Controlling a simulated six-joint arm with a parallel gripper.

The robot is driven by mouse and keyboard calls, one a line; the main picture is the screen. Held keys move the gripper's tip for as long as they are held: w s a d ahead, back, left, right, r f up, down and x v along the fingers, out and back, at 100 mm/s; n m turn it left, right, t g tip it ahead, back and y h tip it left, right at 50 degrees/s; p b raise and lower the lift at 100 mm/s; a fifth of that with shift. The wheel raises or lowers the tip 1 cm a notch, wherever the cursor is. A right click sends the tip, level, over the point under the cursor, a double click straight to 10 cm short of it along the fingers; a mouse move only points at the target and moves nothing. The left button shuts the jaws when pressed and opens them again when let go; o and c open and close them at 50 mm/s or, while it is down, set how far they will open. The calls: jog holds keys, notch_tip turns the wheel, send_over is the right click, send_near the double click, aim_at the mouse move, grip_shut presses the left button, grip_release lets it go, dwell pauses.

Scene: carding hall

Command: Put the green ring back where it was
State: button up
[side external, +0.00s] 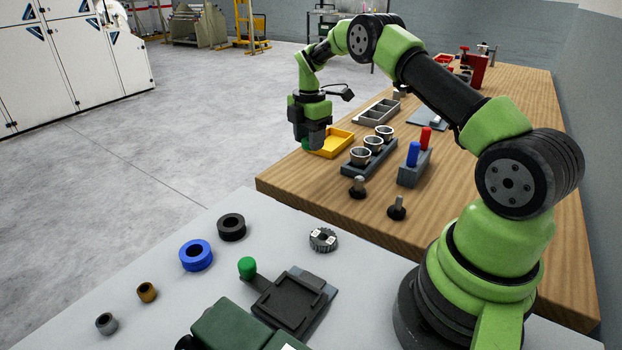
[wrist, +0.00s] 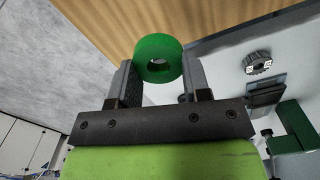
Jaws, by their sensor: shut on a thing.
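The green ring (wrist: 158,42) is held upright between the two fingers of my gripper (wrist: 159,70) in the wrist view, its hole facing the camera. In the side external view my gripper (side external: 309,140) points down near the left edge of the wooden table, beside the yellow tray (side external: 346,136). Only a bit of the green ring shows there under the fingers. I cannot tell its exact height or whether it touches anything. On the grey table, a black ring (side external: 231,236), a blue ring (side external: 196,263), a brass ring (side external: 147,297) and a grey ring (side external: 107,330) form a row.
A dark rack with three cups (side external: 369,158), a holder with blue and red pieces (side external: 414,172) and two dark-based knobs stand on the wooden table. A grey divided tray (side external: 377,110) lies behind. A gear (side external: 322,239) and a dark fixture (side external: 292,300) are on the grey table.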

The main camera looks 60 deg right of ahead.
aim_at(309, 181)
notch_tip(309, 181, down, 10)
jog(key=shift+r, duration=0.25)
jog(key=shift+f, duration=0.1)
jog(key=o, duration=1)
